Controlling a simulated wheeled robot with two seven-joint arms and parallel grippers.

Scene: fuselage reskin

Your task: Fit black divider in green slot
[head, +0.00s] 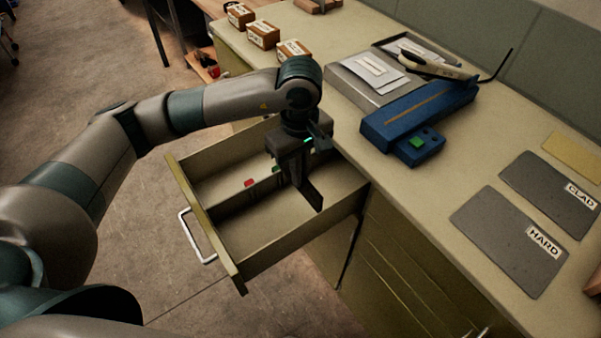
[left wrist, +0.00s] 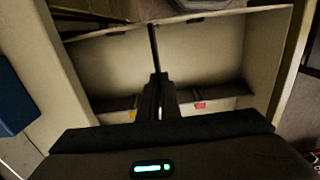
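The open drawer (head: 185,205) has a low dark rail (head: 228,207) across it with coloured slot marks. A red mark (head: 249,183) and a green mark (head: 276,169) show, the green one close beside my gripper. My left gripper (head: 297,172) points down into the drawer and is shut on a thin black divider (head: 313,196), held upright. In the left wrist view the divider (left wrist: 154,48) shows edge-on beyond the fingers. The red mark (left wrist: 199,105) is right of the fingers and a yellow mark (left wrist: 132,115) is left; the green mark is hidden there. I cannot tell whether the divider touches the rail.
The drawer's front wall has a silver handle (head: 187,238). On the counter (head: 425,195) lie a blue tool (head: 418,112), a grey tray (head: 352,80), several small boxes (head: 263,34), and dark sheets marked HARD (head: 510,240) and CLAD (head: 552,193). The counter edge is close right of my gripper.

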